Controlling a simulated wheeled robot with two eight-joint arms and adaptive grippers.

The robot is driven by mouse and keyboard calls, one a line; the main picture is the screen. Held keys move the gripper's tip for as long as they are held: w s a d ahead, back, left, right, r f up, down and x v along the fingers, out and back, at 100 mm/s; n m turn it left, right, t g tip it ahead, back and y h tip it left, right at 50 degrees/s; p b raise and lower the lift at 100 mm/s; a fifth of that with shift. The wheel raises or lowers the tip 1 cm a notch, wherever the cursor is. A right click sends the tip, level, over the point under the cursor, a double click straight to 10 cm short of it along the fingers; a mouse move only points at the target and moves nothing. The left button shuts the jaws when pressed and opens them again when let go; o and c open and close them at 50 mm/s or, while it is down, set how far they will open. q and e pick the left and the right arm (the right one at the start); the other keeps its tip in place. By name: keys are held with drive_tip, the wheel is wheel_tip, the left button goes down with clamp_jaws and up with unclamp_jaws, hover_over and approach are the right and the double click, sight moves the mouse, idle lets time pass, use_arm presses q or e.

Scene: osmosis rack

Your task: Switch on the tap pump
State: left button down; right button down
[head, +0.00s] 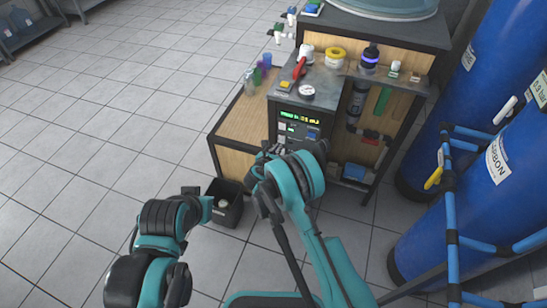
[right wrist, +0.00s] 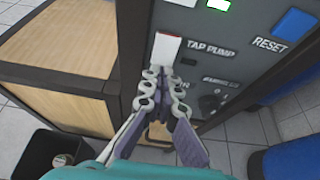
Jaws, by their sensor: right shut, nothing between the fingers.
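The tap pump switch (right wrist: 168,48) is a white rocker with a red upper edge, beside the printed words TAP PUMP in the right wrist view. It sits on the dark control panel (right wrist: 215,65) of the rack. My right gripper (right wrist: 163,74) is shut and empty, with its fingertips just below the switch's lower end; I cannot tell whether they touch it. In the head view my right gripper (head: 268,152) is in front of the panel's lower part, partly hidden by my arm.
A blue RESET button (right wrist: 296,23) and a lit green indicator (right wrist: 218,5) are on the panel. A wooden side cabinet (head: 232,160) and a black bin (head: 226,215) stand left. Blue tanks (head: 480,165) and blue pipes fill the right. The tiled floor at left is clear.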

drive_tip(key=shift+w+d, duration=0.2)
drive_tip(key=shift+w, duration=0.45)
drive_tip(key=shift+w+d+f, duration=0.1)
drive_tip(key=shift+w+f, duration=0.1)
drive_tip(key=shift+w, duration=0.1)
drive_tip(key=shift+r, duration=0.15)
drive_tip(key=shift+r, duration=0.7)
